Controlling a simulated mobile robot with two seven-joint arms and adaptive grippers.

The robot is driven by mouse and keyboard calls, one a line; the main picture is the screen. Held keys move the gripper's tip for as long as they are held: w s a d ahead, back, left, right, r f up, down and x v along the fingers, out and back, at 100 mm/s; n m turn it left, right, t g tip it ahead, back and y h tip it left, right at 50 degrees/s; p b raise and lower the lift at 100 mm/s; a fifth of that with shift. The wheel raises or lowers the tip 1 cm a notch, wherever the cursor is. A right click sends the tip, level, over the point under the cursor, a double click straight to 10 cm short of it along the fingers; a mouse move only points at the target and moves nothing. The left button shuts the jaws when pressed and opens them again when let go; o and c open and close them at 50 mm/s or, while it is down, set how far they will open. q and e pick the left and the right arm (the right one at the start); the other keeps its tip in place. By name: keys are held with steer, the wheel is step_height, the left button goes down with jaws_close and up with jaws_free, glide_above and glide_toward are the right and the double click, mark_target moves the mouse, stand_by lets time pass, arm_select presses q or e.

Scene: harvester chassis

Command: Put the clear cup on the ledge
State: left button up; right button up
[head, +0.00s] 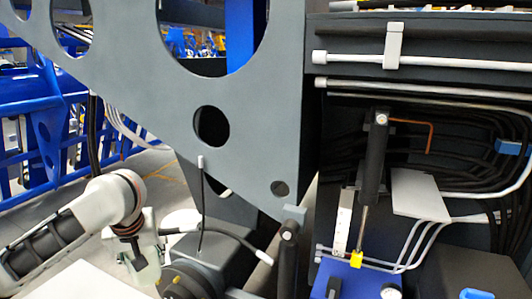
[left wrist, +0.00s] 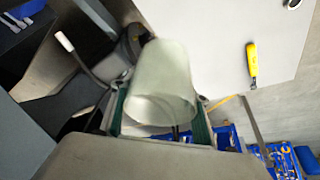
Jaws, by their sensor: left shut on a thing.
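The clear cup (left wrist: 162,82) shows in the left wrist view as a pale, see-through, tilted cup between the green-padded fingers of my left gripper (left wrist: 159,118). The gripper is shut on it. In the head view my left gripper (head: 143,262) is low on the left, beside the dark machine parts, and I cannot make out the cup in it. My right gripper is not in view. A pale flat plate (head: 420,195) juts out in the machine bay at the right of the head view; I cannot tell whether it is the ledge.
A white flat surface (left wrist: 225,40) with a yellow-handled tool (left wrist: 252,64) lies beyond the cup. A large grey frame plate (head: 245,110) with round holes hangs across the middle. Hoses, a dark cylinder (head: 374,160) and a blue block (head: 365,280) crowd the right. Blue racks stand behind on the left.

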arm_select(q)
steer(key=s+d+f+m+h, duration=0.1)
steer(key=s+d+f+m, duration=0.2)
steer(key=s, duration=0.8)
steer(key=d+m, duration=0.1)
steer(key=d, duration=0.1)
steer(key=shift+d+m+h, duration=0.3)
steer(key=shift+h, duration=0.1)
